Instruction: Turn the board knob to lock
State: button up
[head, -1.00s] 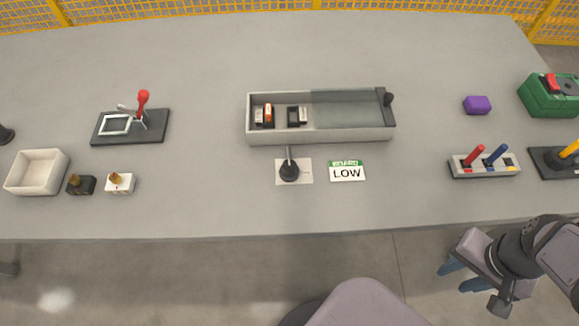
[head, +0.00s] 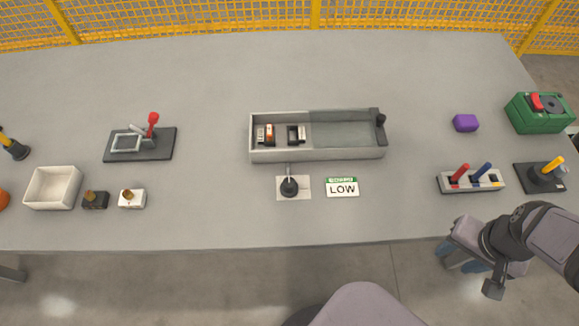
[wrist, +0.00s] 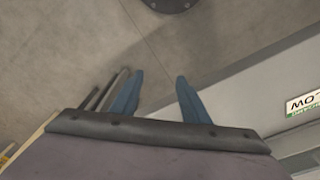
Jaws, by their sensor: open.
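The board knob (head: 289,187) is a black round knob with a grey pointer, on a white square plate (head: 304,194) near the table's front edge. Its pointer points away from me, toward the long grey tray. My gripper (head: 462,259) is off the table's front edge at the lower right, well away from the knob. In the wrist view its blue fingers (wrist: 158,92) are apart with nothing between them.
Behind the knob stands a long grey tray (head: 320,155) with a sliding cover and small parts. Right are a red and blue lever block (head: 470,181), a yellow-handled joystick (head: 546,174) and a green box (head: 538,113). Left are a white bin (head: 53,187) and a red-handled clamp (head: 140,144).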

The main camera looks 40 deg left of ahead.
jog(key=w+a+r+n, duration=0.1)
jog(key=a, duration=0.2)
jog(key=w+a+r+n+p, duration=0.1)
jog(key=a, duration=0.3)
jog(key=w+a+r+n, duration=0.1)
jog(key=a+r, duration=0.1)
jog(key=a, duration=0.1)
jog(key=shift+w+a+n, duration=0.1)
jog(key=shift+a+n, duration=0.1)
jog(key=shift+n, duration=0.2)
jog(key=a+n, duration=0.1)
jog(key=a, duration=0.2)
jog(key=a+r+n+p, duration=0.1)
jog(key=a, duration=0.1)
jog(key=s+a+r, duration=0.1)
jog(key=a, duration=0.2)
jog(key=shift+a+r+n+g+p, duration=0.1)
jog(key=shift+a+n+g+p, duration=0.2)
jog(key=shift+a+n+p, duration=0.1)
jog(key=s+a+r+n+p, duration=0.15)
jog(key=s+a+n, duration=0.35)
jog(key=a, duration=0.7)
notch_tip(320, 180, up, 2)
jog(key=n, duration=0.2)
send_over(290, 182)
jog(key=shift+r+g+p, duration=0.15)
jog(key=shift+g+p, duration=0.15)
jog(key=shift+p, duration=0.05)
jog(key=shift+f+p, duration=0.5)
jog(key=shift+f, duration=3.15)
